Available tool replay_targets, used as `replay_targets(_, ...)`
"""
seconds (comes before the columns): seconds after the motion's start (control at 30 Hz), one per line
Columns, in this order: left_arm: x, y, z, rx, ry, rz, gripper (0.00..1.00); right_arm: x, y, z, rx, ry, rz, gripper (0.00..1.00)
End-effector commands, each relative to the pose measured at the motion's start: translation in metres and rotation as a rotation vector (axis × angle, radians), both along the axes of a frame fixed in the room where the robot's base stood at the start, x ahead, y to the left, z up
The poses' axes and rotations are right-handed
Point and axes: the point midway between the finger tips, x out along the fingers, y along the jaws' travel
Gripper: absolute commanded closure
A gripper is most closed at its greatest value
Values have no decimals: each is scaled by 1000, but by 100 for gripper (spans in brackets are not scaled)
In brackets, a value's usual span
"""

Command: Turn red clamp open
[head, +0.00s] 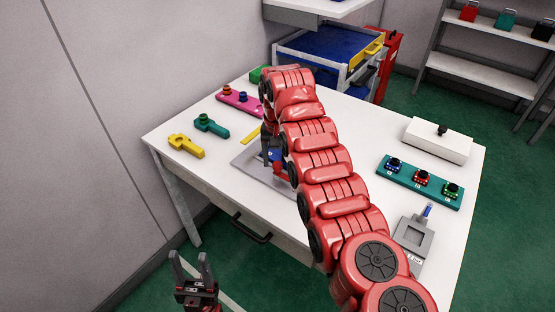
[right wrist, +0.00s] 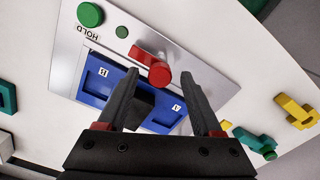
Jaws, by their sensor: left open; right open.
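The red clamp (right wrist: 152,66) shows in the right wrist view as a bar with a round red knob at one end. It is mounted on a grey metal plate (right wrist: 110,30) beside a blue block (right wrist: 95,78) with labelled slots. My right gripper (right wrist: 160,73) is open, and the clamp's knob appears between its fingertips; I cannot tell whether they touch it. In the head view my right gripper (head: 269,143) is over the plate (head: 247,164), and my arm hides much of the fixture. My left gripper (head: 190,263) is open and empty, off the table's front left.
A green button (right wrist: 90,14) marked HOLD is on the plate. Yellow (head: 186,145), teal (head: 211,126) and magenta (head: 239,101) tools lie left. A teal strip (head: 405,184) with knobs, a white box (head: 438,140) and a grey device (head: 412,236) stand right.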

Motion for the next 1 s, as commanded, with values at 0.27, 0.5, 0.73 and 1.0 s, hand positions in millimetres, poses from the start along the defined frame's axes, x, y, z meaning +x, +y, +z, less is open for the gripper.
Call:
replay_targets(0.27, 0, 0, -3, 0, 0, 0, 50, 1, 0, 23, 0, -3, 0, 33)
replay_targets(0.5, 0, 0, 44, 0, 0, 0, 50, 0, -1, 86, 0, -1, -1, 33)
replay_targets(0.73, 0, 0, 92, 0, 0, 0, 50, 0, 0, 131, -1, 1, -1, 33)
replay_targets(1.0, 0, 0, 132, 0, 0, 0, 50, 0, 0, 171, 0, -1, -1, 33)
